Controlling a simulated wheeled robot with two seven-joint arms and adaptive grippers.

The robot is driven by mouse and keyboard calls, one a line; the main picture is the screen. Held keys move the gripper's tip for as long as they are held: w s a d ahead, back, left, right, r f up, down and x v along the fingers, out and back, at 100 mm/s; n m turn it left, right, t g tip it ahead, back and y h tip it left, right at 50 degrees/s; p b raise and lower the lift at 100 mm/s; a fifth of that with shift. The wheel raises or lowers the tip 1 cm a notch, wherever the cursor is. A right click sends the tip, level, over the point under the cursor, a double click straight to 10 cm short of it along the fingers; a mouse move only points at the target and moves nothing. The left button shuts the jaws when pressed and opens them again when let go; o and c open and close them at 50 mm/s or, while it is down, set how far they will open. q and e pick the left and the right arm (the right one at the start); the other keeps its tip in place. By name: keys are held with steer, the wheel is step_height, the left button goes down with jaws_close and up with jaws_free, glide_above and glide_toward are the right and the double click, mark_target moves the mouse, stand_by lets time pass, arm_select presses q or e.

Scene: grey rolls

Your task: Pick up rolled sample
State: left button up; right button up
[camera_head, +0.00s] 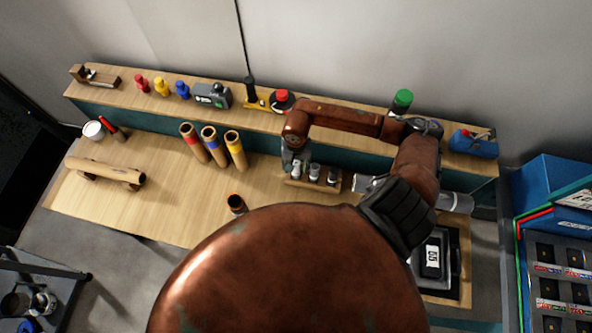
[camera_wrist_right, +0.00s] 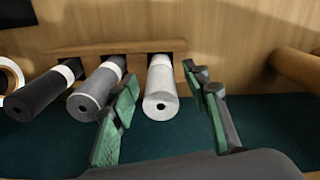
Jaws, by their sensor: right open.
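Three grey rolls stick out of a wooden rack on the bench. In the right wrist view these are a dark roll (camera_wrist_right: 42,92), a mid-grey roll (camera_wrist_right: 98,90) and a light grey roll (camera_wrist_right: 162,92). The rack (camera_wrist_right: 120,47) is behind them; it also shows in the head view (camera_head: 312,186). My right gripper (camera_wrist_right: 163,82) is open, its green-padded fingers on either side of the light roll, with visible gaps. In the head view my right gripper (camera_head: 294,158) is over the rack's left end, partly hiding the rolls. My left gripper is not in view.
Several brown tubes, such as the blue-ringed one (camera_head: 213,145), stand left of the rack. A short dark-topped tube (camera_head: 237,204) is in front. A shelf of tools (camera_head: 205,93) runs along the back. Bare bench (camera_head: 165,210) lies to the left.

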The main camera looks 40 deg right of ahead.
jaws_close()
stand_by(0.4)
step_height(320, 180, up, 10)
steer(key=shift+r+b, duration=0.1)
steer(key=shift+b, duration=0.85)
